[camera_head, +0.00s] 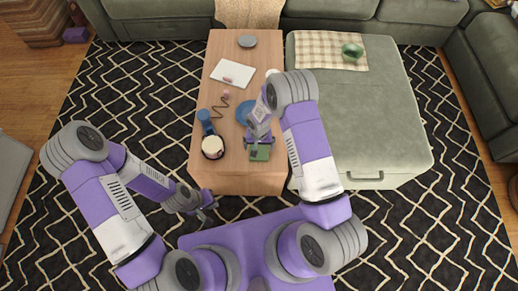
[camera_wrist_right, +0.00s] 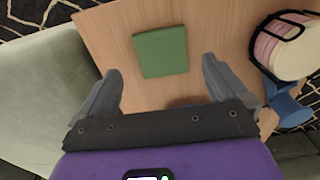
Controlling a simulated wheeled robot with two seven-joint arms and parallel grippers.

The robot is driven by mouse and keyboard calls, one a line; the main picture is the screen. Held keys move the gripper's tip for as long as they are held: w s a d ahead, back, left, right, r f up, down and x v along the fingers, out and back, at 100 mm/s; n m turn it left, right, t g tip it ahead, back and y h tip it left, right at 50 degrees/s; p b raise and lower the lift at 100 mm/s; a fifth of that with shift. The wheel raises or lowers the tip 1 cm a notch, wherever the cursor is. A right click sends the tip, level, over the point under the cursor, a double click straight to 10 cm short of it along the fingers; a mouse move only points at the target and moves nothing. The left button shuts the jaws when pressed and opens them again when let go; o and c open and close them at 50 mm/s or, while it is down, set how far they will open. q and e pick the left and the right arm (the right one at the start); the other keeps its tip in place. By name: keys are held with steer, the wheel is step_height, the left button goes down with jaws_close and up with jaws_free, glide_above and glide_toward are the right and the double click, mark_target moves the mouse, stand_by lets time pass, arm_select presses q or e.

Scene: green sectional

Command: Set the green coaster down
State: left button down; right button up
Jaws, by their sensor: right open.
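The green coaster (camera_head: 260,153) is a flat square lying on the wooden table (camera_head: 232,183) near its front end. It also shows in the right wrist view (camera_wrist_right: 160,51), flat on the wood. My right gripper (camera_head: 258,140) is above the table at the coaster. In the wrist view its two fingers (camera_wrist_right: 162,70) are spread wide, with the coaster between and just beyond the tips, touching neither. My left gripper (camera_head: 209,207) is off the table's front left corner, apart from everything; its finger opening is too small to make out.
A lamp-like blue item (camera_head: 205,121) and a cream-topped round container (camera_head: 213,146) stand left of the coaster. A blue round item (camera_head: 244,112), white sheet (camera_head: 232,73) and grey disc (camera_head: 247,41) lie farther back. A green ottoman (camera_head: 378,120) adjoins the table's right side.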

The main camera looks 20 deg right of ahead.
steer(key=s+a+r+y, duration=0.1)
steer(key=s+r+y, duration=0.1)
steer(key=s, duration=0.7)
steer(key=s+a+r+y, duration=0.2)
steer(key=s, duration=0.8)
steer(key=shift+s+a+n+t+p, duration=0.15)
steer(key=shift+n+t+p, duration=0.15)
steer(key=shift+p, duration=0.15)
